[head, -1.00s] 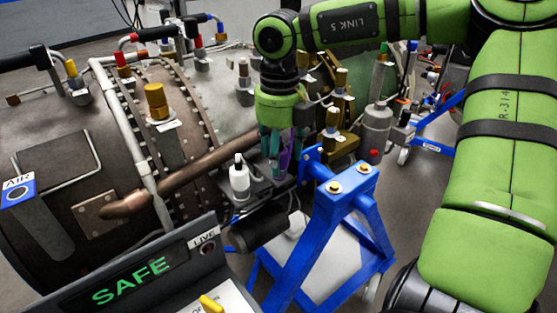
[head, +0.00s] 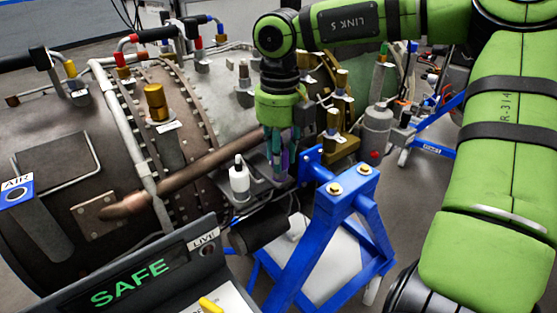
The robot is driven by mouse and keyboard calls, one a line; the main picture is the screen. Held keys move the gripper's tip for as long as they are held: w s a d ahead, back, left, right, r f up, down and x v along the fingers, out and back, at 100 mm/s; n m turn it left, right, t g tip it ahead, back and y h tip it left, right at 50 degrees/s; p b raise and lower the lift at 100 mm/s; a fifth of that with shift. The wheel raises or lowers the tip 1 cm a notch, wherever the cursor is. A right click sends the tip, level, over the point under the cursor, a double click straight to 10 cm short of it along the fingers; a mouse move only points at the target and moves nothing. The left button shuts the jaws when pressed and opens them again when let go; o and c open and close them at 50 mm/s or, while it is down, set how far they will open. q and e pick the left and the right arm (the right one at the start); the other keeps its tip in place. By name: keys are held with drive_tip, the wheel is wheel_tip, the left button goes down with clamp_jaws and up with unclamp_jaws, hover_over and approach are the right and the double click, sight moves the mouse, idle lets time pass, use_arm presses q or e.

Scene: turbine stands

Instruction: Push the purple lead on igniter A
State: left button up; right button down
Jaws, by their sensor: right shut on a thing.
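My right gripper (head: 278,160) points down at the end of its green wrist, beside the engine and left of the blue stand's top. It is shut around the purple lead (head: 285,161), which shows as a narrow purple strip between the teal-tinted fingers. The lead's lower end is above a dark grey bracket or block (head: 262,187) on the engine's side. The gripper hides most of the lead and whatever it meets. No label for igniter A is readable. My left gripper is not in view.
A white bottle-like part (head: 239,180) stands just left of the gripper. A blue stand (head: 345,210) is close on the right. A copper pipe (head: 190,178) crosses the engine. A panel reading SAFE (head: 130,284) is in the lower left. A grey cylinder (head: 376,130) stands right.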

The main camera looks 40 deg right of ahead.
drive_tip(key=shift+r, duration=0.35)
drive_tip(key=shift+r, duration=0.2)
drive_tip(key=shift+p, duration=0.3)
drive_tip(key=shift+r+p, duration=0.45)
drive_tip(key=shift+r, duration=0.45)
wheel_tip(320, 180, up, 25)
drive_tip(key=p, duration=1.7)
drive_tip(key=shift+d, duration=0.1)
